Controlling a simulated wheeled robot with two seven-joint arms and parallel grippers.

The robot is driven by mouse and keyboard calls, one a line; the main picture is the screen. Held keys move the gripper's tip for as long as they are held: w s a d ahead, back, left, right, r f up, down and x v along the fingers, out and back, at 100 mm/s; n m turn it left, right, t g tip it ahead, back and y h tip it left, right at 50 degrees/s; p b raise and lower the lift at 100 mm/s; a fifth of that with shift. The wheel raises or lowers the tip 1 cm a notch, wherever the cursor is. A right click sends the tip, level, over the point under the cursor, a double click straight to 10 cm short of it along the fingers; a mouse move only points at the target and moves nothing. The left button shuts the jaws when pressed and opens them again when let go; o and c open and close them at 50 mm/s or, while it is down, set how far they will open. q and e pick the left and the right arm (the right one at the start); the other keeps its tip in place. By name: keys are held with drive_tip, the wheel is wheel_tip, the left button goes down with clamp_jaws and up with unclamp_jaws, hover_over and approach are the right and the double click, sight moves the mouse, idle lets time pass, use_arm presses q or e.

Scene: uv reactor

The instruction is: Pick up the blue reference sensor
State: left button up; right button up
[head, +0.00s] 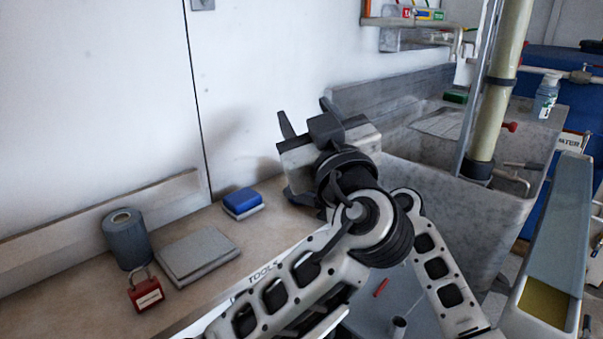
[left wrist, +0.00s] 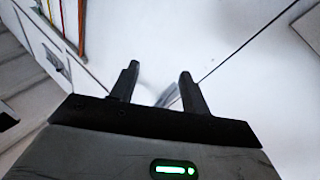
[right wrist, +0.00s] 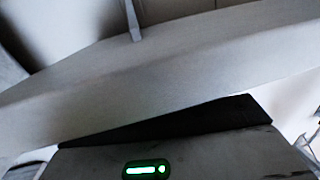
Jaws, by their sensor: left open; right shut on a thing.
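A small block with a blue top and pale base (head: 242,203), which looks like the blue reference sensor, sits on the bench left of centre. My left gripper (head: 304,112) is raised above and to the right of it, clear of the bench. Its two dark fingers point up towards the wall and stand apart, with nothing between them; they also show in the left wrist view (left wrist: 157,85). In the right wrist view, my right gripper (right wrist: 170,115) is against a broad pale-grey piece (right wrist: 180,75), which hides its fingertips. My right gripper does not show clearly in the head view.
On the bench (head: 70,290) are a grey roll (head: 126,240), a flat grey plate (head: 198,256) and a red padlock (head: 145,290). A grey sink (head: 480,205) and vertical pipe (head: 500,90) stand right. A long grey-blue channel (head: 558,225) fills the right edge.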

use_arm(q)
drive_tip(key=w+d+r+n+t, duration=0.1)
drive_tip(key=w+r+n, duration=0.7)
drive_tip(key=n, duration=0.1)
wheel_tip(320, 180, down, 5)
drive_tip(key=w+m+g+h, duration=0.3)
drive_tip(key=m+g+h, duration=0.1)
drive_tip(key=m+g, duration=0.3)
drive_tip(key=s+a+f+m+g+h, duration=0.2)
drive_tip(key=s+m+g, duration=0.5)
drive_tip(key=m, duration=0.1)
drive_tip(key=shift+m, duration=0.3)
drive_tip(key=x, duration=1)
drive_tip(key=shift+s+d+f, duration=0.2)
drive_tip(key=shift+s+f, duration=0.05)
drive_tip(key=shift+f, duration=0.1)
drive_tip(key=shift+w+f, duration=0.35)
drive_tip(key=shift+f, duration=0.15)
clamp_jaws()
